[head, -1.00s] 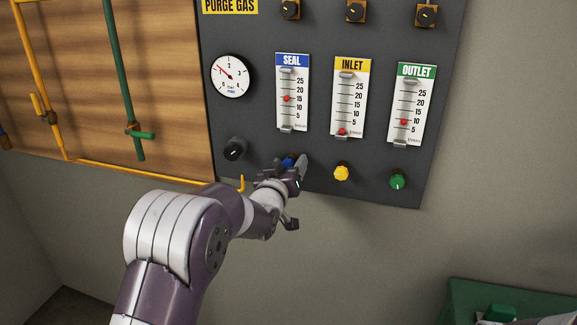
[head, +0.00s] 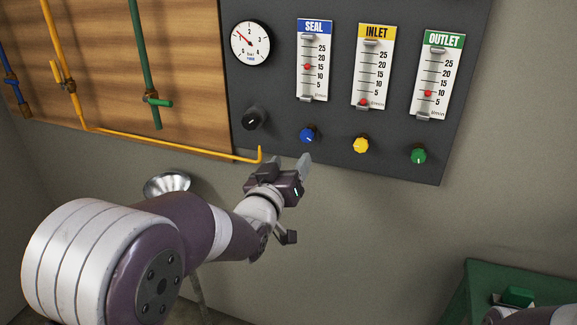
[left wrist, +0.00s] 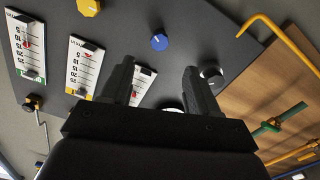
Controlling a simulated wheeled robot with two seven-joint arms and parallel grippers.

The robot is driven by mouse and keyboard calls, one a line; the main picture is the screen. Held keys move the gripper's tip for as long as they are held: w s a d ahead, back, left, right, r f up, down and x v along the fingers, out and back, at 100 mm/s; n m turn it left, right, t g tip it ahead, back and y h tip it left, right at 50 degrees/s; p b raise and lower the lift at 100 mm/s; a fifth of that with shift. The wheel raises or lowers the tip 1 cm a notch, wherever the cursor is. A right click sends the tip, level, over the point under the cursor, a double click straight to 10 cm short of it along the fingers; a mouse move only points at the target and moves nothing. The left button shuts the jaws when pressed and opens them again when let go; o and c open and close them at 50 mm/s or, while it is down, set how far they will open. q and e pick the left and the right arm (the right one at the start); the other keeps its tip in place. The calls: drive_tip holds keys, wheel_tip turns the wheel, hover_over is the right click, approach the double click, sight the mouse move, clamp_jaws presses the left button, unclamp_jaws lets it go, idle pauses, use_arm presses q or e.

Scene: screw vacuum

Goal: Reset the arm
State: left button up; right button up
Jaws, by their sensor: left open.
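My left gripper (head: 285,172) is in the middle of the head view, below the lower edge of the dark panel (head: 285,100). It is open and empty, apart from the knobs. In the left wrist view its two fingers (left wrist: 158,88) are spread, with the panel beyond them. The blue knob (head: 307,135) under the SEAL gauge (head: 312,62) is just above the gripper in the head view. It also shows in the left wrist view (left wrist: 159,42).
A black knob (head: 255,118), a yellow knob (head: 361,145) and a green knob (head: 418,155) line the panel. A yellow pipe (head: 175,145) ends near the gripper. A metal funnel (head: 167,185) is behind my left arm. A green bench (head: 480,280) stands lower right.

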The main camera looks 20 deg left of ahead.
use_arm(q)
drive_tip(key=s+f+m+g+p, duration=0.2)
drive_tip(key=s+f+g+p, duration=0.1)
drive_tip(key=s+f+g, duration=0.8)
drive_tip(key=s+f+m+g+p, duration=0.1)
drive_tip(key=s+g+p, duration=0.4)
drive_tip(key=s, duration=0.7)
drive_tip(key=shift+d+f+g+y+p, duration=0.3)
drive_tip(key=shift+d+p, duration=0.05)
drive_tip(key=shift+p, duration=0.1)
